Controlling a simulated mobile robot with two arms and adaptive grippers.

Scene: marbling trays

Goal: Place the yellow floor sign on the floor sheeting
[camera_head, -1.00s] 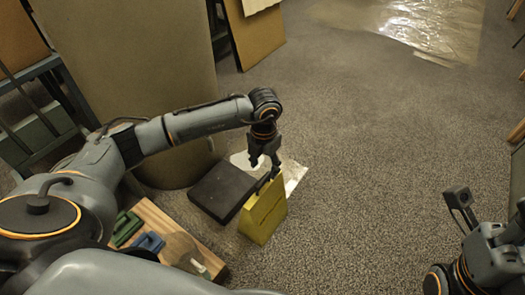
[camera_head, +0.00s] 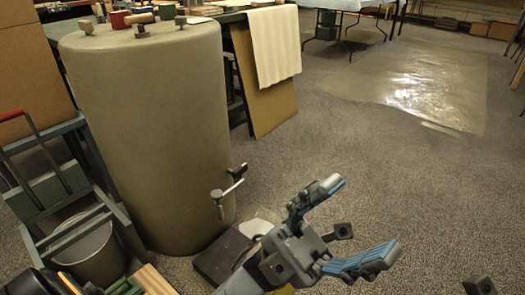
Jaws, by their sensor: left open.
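The floor sheeting (camera_head: 455,75) is a clear, shiny plastic sheet lying flat on the carpet at the upper right. My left gripper (camera_head: 362,218) is open and empty, raised large in the lower middle with its blue-padded fingers spread, well short of the sheeting. A sliver of yellow (camera_head: 283,291), likely the yellow floor sign, shows at the bottom edge below it; the rest is hidden or out of frame. Only a dark tip of my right gripper (camera_head: 479,286) shows at the bottom right.
A large tan barrel (camera_head: 140,140) with a tap stands at the left, beside a green cart (camera_head: 75,225). A dark flat slab (camera_head: 217,262) lies near its foot. A panel (camera_head: 262,105) leans against a table behind. Open carpet lies between my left gripper and the sheeting.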

